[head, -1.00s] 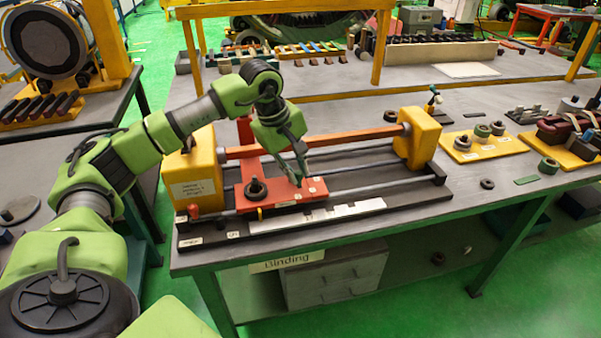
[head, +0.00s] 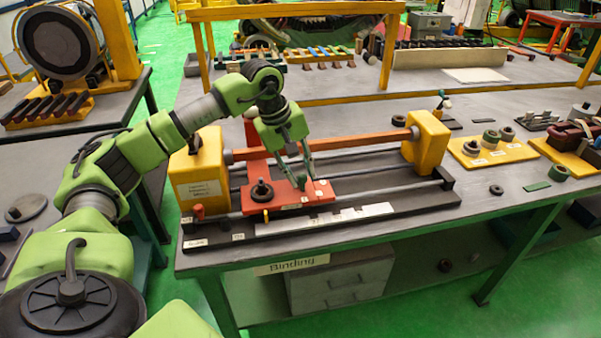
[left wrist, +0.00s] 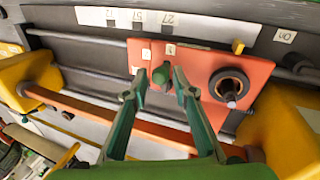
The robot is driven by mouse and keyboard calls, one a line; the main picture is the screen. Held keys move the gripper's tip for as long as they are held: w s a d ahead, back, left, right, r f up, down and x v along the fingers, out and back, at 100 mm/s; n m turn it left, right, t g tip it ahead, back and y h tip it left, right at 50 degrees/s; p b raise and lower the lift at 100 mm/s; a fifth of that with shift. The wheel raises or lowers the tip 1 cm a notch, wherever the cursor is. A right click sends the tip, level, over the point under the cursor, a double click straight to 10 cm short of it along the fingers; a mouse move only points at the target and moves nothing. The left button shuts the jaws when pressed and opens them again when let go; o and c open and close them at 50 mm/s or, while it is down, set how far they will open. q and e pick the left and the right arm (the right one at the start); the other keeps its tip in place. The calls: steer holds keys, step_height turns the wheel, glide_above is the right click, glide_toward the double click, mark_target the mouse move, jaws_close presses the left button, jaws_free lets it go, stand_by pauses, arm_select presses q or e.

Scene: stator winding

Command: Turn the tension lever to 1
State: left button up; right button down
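The red carriage plate (head: 285,193) sits on the rails of the winding machine. In the left wrist view a small green lever tip (left wrist: 160,75), which looks like the tension lever, stands on the plate (left wrist: 205,58) near small white labels, one reading "1" (left wrist: 170,50). My left gripper (head: 306,182) points down over the right part of the plate. In the left wrist view its fingers (left wrist: 160,76) are apart, one on each side of the lever tip; I cannot tell whether they touch it. The lever is hard to make out in the head view. My right gripper is not in view.
A yellow board with rings (head: 491,149) lies to the right.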

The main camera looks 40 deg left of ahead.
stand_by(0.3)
arm_select(q)
steer(key=v, duration=1.2)
steer(key=shift+d, duration=0.15)
